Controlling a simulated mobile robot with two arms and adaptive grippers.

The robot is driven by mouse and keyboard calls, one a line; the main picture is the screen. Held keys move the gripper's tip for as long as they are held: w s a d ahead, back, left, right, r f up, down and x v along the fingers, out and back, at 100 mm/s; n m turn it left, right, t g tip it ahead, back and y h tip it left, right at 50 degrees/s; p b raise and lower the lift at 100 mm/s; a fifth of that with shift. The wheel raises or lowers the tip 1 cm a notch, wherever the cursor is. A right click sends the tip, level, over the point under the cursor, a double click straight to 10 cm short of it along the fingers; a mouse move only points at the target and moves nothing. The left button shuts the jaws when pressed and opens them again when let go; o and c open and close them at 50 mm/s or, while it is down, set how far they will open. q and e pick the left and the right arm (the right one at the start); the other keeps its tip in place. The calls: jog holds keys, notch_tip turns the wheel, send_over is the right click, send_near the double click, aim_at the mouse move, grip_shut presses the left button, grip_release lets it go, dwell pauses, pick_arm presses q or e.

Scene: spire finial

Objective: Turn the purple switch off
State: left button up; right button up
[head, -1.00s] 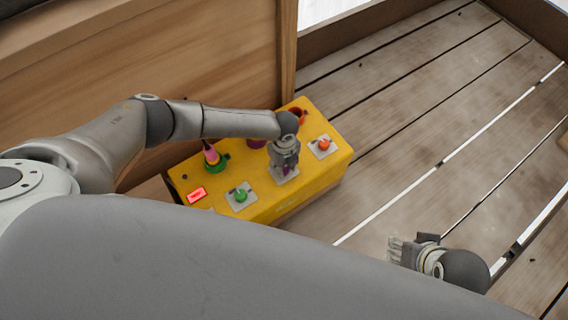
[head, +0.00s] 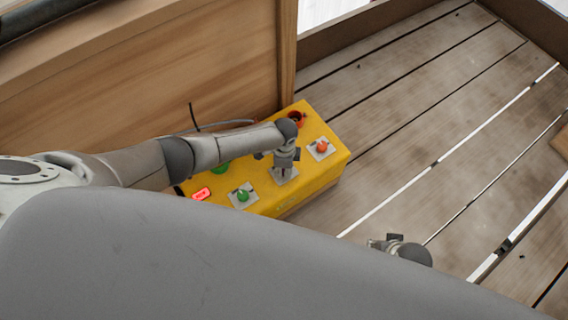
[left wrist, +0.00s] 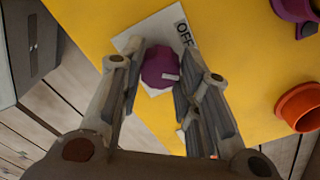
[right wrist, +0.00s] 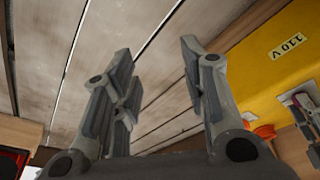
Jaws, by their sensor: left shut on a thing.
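The purple switch (left wrist: 160,66) is a round knob with a white mark, on a white plate (left wrist: 133,40) with an "OFF" label at its upper right in the left wrist view. The plate is on a yellow box. My left gripper (left wrist: 155,72) is shut on the knob, with one finger on each side. In the head view my left gripper (head: 284,171) points down over the plate and hides the knob. My right gripper (right wrist: 157,58) is open and empty, off the box; it also shows in the head view (head: 374,243).
The yellow box (head: 322,172) also bears a green switch (head: 242,195), an orange switch (head: 322,147), a lit red display (head: 201,194) and a red-orange socket (head: 296,118). A wooden panel (head: 200,80) stands behind it.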

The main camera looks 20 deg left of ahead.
pick_arm(q)
jog(key=n+p, duration=0.2)
jog(key=n, duration=0.3)
jog(key=shift+s, duration=0.1)
jog(key=shift+n+p, duration=0.35)
jog(key=shift+n, duration=1.15)
pick_arm(e)
jog(key=s+f, duration=0.4)
jog(key=f, duration=0.5)
jog(key=shift+s+d+f+g, duration=0.25)
jog(key=shift+f+g, duration=0.05)
jog(key=shift+f, duration=0.05)
pick_arm(q)
jog(key=o, duration=1)
jog(key=shift+o, duration=0.2)
notch_tip(320, 180, up, 12)
